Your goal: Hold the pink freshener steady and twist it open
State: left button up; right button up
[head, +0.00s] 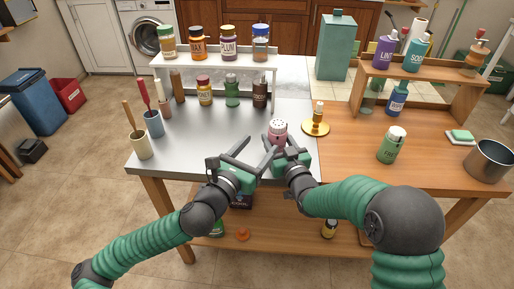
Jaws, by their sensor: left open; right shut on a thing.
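The pink freshener (277,129) is near the front middle of the table, upright, with a pale top dotted with dark holes. My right gripper (284,152) is shut on its lower body, which the fingers partly hide. My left gripper (253,155) is open and empty, just to the left of the freshener, its fingers pointing toward it. I cannot tell whether a left fingertip touches the freshener.
A gold dish with a small bottle (318,121) stands just right of the freshener. A green jar (392,145) stands farther right. Brush cups (153,123) are at the left. A white shelf (215,64) with bottles stands behind. The metal surface left of the grippers is clear.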

dwell(0.3)
jog(key=o, duration=1.3)
jog(key=shift+o, duration=0.2)
